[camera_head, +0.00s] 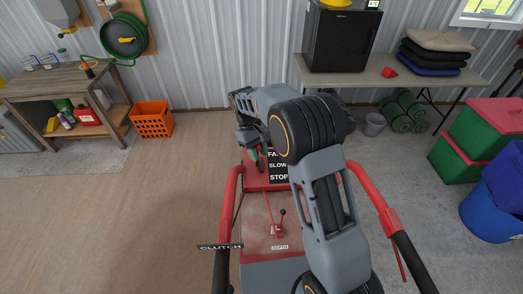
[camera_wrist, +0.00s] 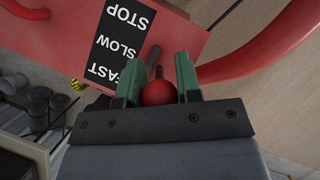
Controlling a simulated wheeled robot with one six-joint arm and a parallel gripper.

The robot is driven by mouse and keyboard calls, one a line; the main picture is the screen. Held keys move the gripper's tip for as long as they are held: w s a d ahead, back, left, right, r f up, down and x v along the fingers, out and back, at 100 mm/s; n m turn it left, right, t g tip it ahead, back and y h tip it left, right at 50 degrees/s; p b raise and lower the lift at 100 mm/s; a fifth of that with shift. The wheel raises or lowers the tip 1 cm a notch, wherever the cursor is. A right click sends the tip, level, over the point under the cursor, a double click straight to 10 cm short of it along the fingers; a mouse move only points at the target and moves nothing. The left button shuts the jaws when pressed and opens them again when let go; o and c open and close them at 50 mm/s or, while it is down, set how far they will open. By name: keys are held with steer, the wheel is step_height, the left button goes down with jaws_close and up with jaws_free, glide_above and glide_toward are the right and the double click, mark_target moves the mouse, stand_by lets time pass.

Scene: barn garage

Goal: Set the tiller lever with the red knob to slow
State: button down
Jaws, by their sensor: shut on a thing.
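The tiller lever's red knob (camera_wrist: 158,93) sits between the green fingertips of my gripper (camera_wrist: 158,82) in the wrist view. The gripper is shut on it. The dark lever rod shows just beyond the knob, beside a black label (camera_wrist: 118,45) reading STOP, SLOW and FAST. The knob is toward the FAST end of the label; the lever's exact setting is hard to tell. In the head view my gripper (camera_head: 262,160) is at the far red panel, left of the FAST word. My arm covers part of the label there, and the knob is not clear.
A second lever (camera_head: 281,213) stands nearer on the tiller, above a DEPTH label (camera_head: 280,247). A CLUTCH label (camera_head: 220,246) is at the left handlebar (camera_head: 230,190). The right handlebar (camera_head: 375,195) runs beside my arm. Open floor (camera_head: 110,210) lies left.

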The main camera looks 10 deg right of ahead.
steer(key=c, duration=0.8)
jaws_free()
steer(key=b+v, duration=0.1)
steer(key=v, duration=1.2)
steer(key=shift+r, duration=0.35)
steer(key=shift+w+a, duration=0.1)
steer(key=shift+w, duration=0.05)
